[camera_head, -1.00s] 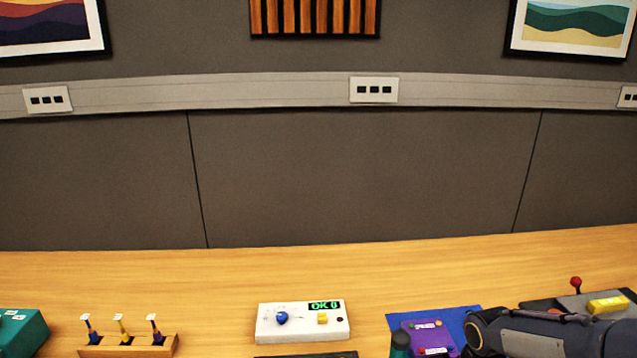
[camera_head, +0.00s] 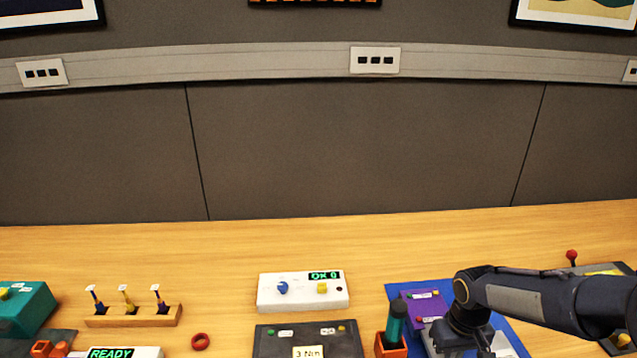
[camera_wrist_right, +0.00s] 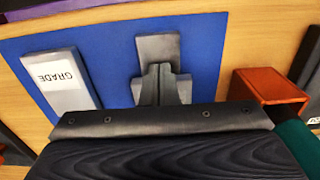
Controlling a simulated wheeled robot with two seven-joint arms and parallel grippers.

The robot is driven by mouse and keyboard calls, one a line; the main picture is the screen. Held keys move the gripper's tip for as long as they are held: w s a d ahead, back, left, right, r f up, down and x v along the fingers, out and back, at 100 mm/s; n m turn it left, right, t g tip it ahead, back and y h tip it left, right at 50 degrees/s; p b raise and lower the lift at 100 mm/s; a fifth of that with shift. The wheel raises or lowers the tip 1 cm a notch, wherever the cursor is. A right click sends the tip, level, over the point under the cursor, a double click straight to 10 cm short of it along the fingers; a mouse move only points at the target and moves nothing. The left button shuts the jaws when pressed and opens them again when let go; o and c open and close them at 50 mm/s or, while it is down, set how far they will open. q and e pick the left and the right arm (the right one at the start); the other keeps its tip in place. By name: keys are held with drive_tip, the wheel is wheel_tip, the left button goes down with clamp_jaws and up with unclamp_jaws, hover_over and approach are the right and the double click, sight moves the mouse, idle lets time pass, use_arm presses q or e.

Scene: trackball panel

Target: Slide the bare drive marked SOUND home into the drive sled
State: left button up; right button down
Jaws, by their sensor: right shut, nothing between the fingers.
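My right gripper (camera_head: 470,347) is low over the blue mat (camera_head: 405,287) at the front right. In the right wrist view its fingers (camera_wrist_right: 161,84) are together and empty. A plain grey block (camera_wrist_right: 158,46) lies on the mat just beyond the fingertips; I see no marking on it and cannot tell whether they touch. A pale grey block marked GRADE (camera_wrist_right: 60,80) lies beside it. No SOUND marking is readable. A purple unit (camera_head: 428,307) with small coloured parts is on the mat behind the gripper; I cannot tell if it is the sled. My left gripper is out of view.
An orange box (camera_head: 391,347) with a teal-handled tool (camera_head: 396,321) stands close left of the right gripper. A dark panel marked 3 Nm (camera_head: 275,341) and a white panel (camera_head: 300,292) are further left. The table behind them is clear.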

drive_tip(key=shift+w, duration=0.45)
drive_tip(key=shift+w, duration=0.1)
drive_tip(key=shift+w+a+p, duration=0.15)
drive_tip(key=shift+w+p, duration=0.3)
drive_tip(key=shift+w, duration=1.2)
drive_tip(key=shift+w+a+p, duration=0.15)
drive_tip(key=shift+w+p, duration=0.25)
drive_tip(key=shift+w, duration=1.25)
drive_tip(key=shift+s+r+p, duration=0.15)
drive_tip(key=shift+r+p, duration=0.65)
drive_tip(key=shift+r, duration=0.4)
drive_tip(key=shift+s+r+p, duration=0.2)
drive_tip(key=shift+r+p, duration=0.6)
drive_tip(key=shift+r, duration=0.35)
drive_tip(key=shift+s+r+p, duration=0.15)
drive_tip(key=shift+r+p, duration=0.65)
drive_tip(key=shift+r, duration=0.4)
